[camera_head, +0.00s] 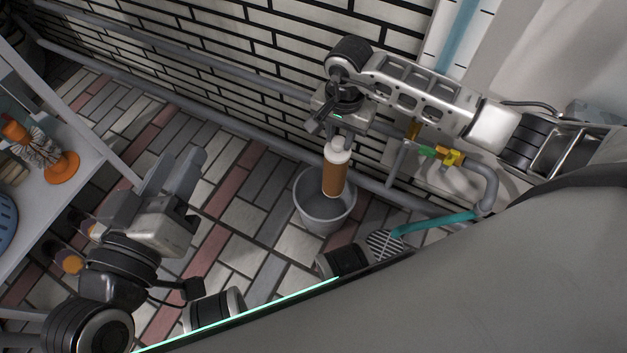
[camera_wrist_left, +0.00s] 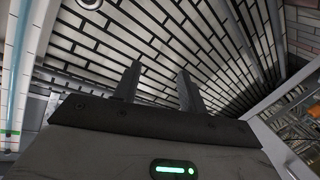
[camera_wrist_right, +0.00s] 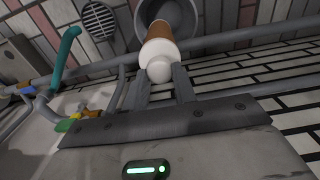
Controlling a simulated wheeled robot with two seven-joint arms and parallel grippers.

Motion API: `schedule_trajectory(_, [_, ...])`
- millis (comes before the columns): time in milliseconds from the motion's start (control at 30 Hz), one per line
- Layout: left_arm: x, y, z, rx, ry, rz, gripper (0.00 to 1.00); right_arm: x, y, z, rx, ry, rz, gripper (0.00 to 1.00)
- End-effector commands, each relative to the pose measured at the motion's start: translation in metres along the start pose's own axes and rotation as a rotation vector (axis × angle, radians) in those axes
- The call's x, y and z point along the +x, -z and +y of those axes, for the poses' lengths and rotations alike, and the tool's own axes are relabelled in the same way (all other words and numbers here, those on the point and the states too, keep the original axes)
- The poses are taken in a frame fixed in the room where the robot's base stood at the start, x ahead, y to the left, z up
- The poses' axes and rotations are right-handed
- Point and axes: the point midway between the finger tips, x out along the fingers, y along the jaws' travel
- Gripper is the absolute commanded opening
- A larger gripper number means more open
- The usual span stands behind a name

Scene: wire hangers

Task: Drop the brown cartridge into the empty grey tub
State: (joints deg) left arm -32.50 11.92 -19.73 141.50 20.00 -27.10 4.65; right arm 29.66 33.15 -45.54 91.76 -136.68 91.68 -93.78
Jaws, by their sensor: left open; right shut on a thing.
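The brown cartridge (camera_head: 334,175) has a white upper end and hangs upright from my right gripper (camera_head: 341,138), which is shut on that end. In the head view the cartridge overlaps the grey tub (camera_head: 311,211), which stands on the floor; it appears above the opening, with no contact that I can make out. The right wrist view shows the cartridge (camera_wrist_right: 158,47) between the fingers, pointing at the tub (camera_wrist_right: 184,12). The tub's visible inside looks empty. My left gripper (camera_head: 192,178) is open and empty, well left of the tub; its spread fingers show in the left wrist view (camera_wrist_left: 157,88).
Grey pipes (camera_head: 262,152) run along the white brick wall behind the tub. A teal pipe (camera_head: 432,223) and a floor drain (camera_head: 384,244) are to its right. A shelf (camera_head: 62,205) with a brush and orange items stands at the left. Tiled floor left of the tub is clear.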

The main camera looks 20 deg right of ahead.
Motion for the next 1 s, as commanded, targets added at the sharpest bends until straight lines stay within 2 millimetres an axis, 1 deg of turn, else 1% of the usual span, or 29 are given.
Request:
schedule_trajectory(133, [0.000, -0.001, 0.000, -0.002, -0.002, 0.002, 0.42, 0.002, 0.000, 0.000, 0.000, 0.000, -0.001, 0.00])
schedule_trajectory(233, [0.001, -0.001, 0.000, -0.012, -0.011, 0.014, 0.42, 0.008, 0.000, 0.000, 0.000, 0.000, -0.001, 0.00])
schedule_trajectory(467, [0.003, 0.003, 0.004, -0.072, -0.065, 0.081, 0.42, 0.039, -0.001, 0.000, 0.001, -0.001, -0.002, 0.00])
schedule_trajectory(500, [0.005, 0.011, 0.004, -0.032, -0.069, 0.114, 0.42, 0.040, 0.000, 0.000, 0.001, 0.000, -0.001, 0.00])
schedule_trajectory(700, [0.009, 0.036, 0.005, 0.117, -0.090, 0.253, 0.42, 0.054, 0.000, 0.000, 0.000, 0.000, -0.001, 0.00])
schedule_trajectory(900, [0.009, 0.051, 0.007, 0.195, -0.103, 0.330, 0.42, 0.060, 0.000, 0.000, 0.000, 0.000, 0.000, 0.00])
schedule_trajectory(1000, [0.009, 0.053, 0.008, 0.207, -0.105, 0.342, 0.42, 0.060, 0.000, 0.000, 0.000, 0.000, 0.000, 0.00])
